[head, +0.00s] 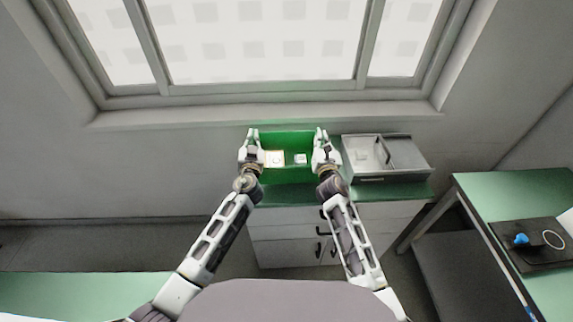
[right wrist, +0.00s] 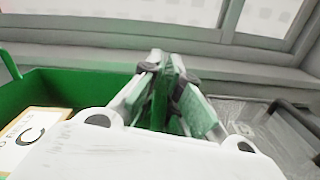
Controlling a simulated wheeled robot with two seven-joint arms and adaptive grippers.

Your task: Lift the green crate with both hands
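The green crate (head: 287,140) is at the back of the cabinet top, below the window. In the head view it lies between my two grippers. My left gripper (head: 252,136) is at its left side wall and my right gripper (head: 321,136) at its right side wall. In the right wrist view, the fingers of my right gripper (right wrist: 165,85) are closed around the crate's green side wall (right wrist: 159,105), one on each side. The left fingers look closed on the left wall, though they are small. A white box (head: 274,158) and a small pale item (head: 300,158) lie inside the crate.
A grey metal box (head: 408,153) stands on the cabinet (head: 290,222) just right of the crate. The wall and window sill (head: 270,112) are close behind. A green-topped table (head: 520,190) with a black tray (head: 535,262) is at the right.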

